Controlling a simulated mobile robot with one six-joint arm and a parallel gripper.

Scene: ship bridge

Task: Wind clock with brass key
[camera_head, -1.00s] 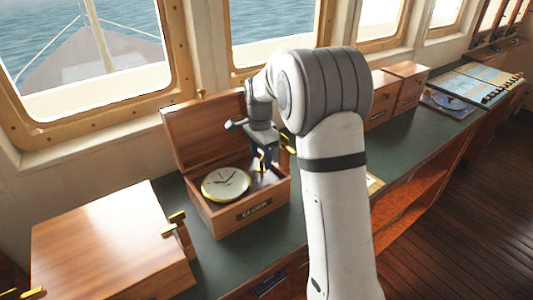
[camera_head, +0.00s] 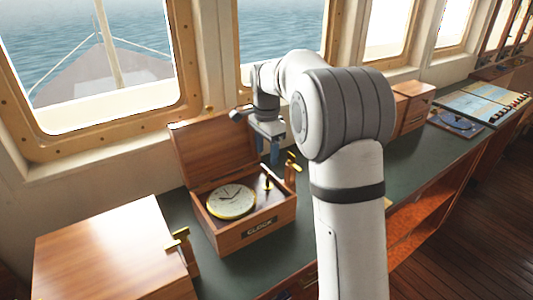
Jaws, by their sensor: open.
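The open wooden box labelled CLOCK (camera_head: 262,236) stands on the green counter with its lid (camera_head: 213,153) raised at the back. The round white clock dial (camera_head: 231,201) with a brass rim lies face up in its left part. A small upright brass piece (camera_head: 267,180), which looks like the key, stands in the box to the right of the dial. My gripper (camera_head: 269,158) is open and empty, pointing down above the back right of the box, apart from the brass piece. Its fingertips are small in this view.
A closed wooden box (camera_head: 105,250) with a brass fitting (camera_head: 178,238) stands at the left. Another brass fitting (camera_head: 293,162) is at the clock box's right side. More wooden boxes (camera_head: 412,105) and a chart (camera_head: 485,95) lie further right. Bare green counter (camera_head: 405,155) shows right of my arm.

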